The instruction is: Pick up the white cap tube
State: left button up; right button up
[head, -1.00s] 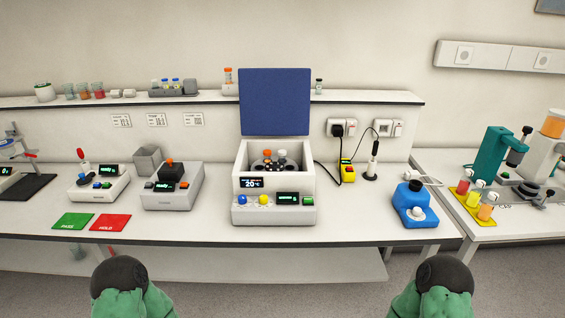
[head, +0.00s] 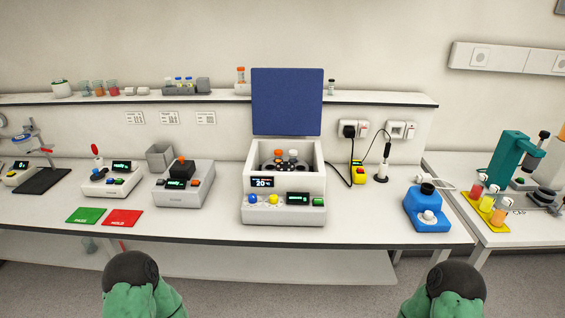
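A white-capped tube (head: 293,154) stands in the rotor of the open centrifuge (head: 283,209) in the middle of the bench. Only its cap shows clearly; its body is hidden in the rotor. An orange-capped tube (head: 278,155) stands just to its left in the same rotor. The centrifuge's blue lid (head: 287,101) is raised behind it. Only green and black parts of my two arms show at the bottom edge. Neither gripper is in view.
Left of the centrifuge stand a block device with an orange-capped tube (head: 182,185) and another small device (head: 112,180). Green (head: 86,215) and red (head: 122,217) mats lie at the front. A blue mixer (head: 428,207) stands right. Bench in front of the centrifuge is narrow.

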aim_at(292, 153)
jog(key=i+l+u, duration=0.1)
jog(key=l, duration=0.25)
jog(key=i+l+u, duration=0.1)
jog(key=i+l, duration=0.2)
jog(key=i+l+u, duration=0.15)
jog(key=l, duration=0.3)
jog(key=i+l+u, duration=0.1)
jog(key=l, duration=0.3)
jog(key=i+j, duration=0.05)
